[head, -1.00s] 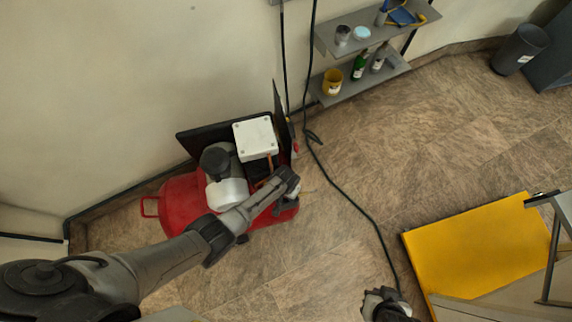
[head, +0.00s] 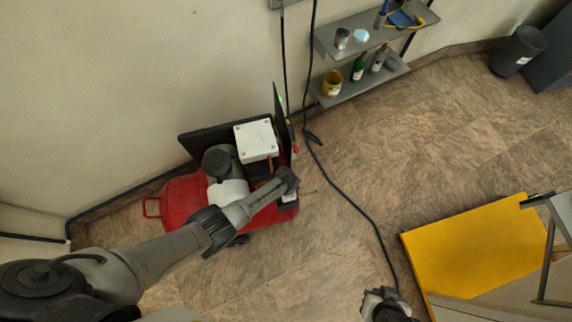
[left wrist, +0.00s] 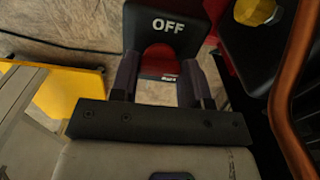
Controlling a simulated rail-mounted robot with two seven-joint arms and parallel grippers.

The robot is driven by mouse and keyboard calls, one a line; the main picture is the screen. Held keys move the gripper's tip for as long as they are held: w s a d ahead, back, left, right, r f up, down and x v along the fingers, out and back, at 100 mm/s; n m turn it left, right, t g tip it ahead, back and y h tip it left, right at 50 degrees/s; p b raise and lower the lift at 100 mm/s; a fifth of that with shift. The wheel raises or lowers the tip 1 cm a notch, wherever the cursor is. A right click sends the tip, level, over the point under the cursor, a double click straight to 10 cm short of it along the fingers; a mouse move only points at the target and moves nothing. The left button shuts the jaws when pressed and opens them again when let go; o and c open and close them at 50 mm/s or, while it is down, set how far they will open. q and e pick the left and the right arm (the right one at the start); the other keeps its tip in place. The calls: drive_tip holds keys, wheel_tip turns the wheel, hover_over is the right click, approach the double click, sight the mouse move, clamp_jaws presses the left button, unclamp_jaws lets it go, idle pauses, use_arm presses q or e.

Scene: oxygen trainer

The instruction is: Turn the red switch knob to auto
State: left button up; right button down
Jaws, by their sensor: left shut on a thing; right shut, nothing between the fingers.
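The red switch knob (left wrist: 160,56) shows in the left wrist view as a red arch below the white word OFF on a black switch box (left wrist: 148,20). My left gripper (left wrist: 160,82) is shut on the knob, one dark finger on each side of it. In the head view my left arm reaches over the red compressor tank (head: 180,200), and the wrist hides the knob there. My right gripper (head: 385,298) is shut and empty at the bottom edge of the head view, well apart from the compressor.
A white box (head: 256,140) and dark panels stand at the compressor. A copper pipe (left wrist: 290,90) runs close on the right in the wrist view. A black cable (head: 345,190) crosses the floor. Shelves (head: 345,97) hang on the wall; a yellow panel (head: 465,245) stands right.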

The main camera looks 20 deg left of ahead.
idle(0.4)
use_arm(q)
drive_tip(key=o, duration=0.9)
drive_tip(key=shift+r+p, duration=3.2)
drive_tip(key=shift+r, duration=3.7)
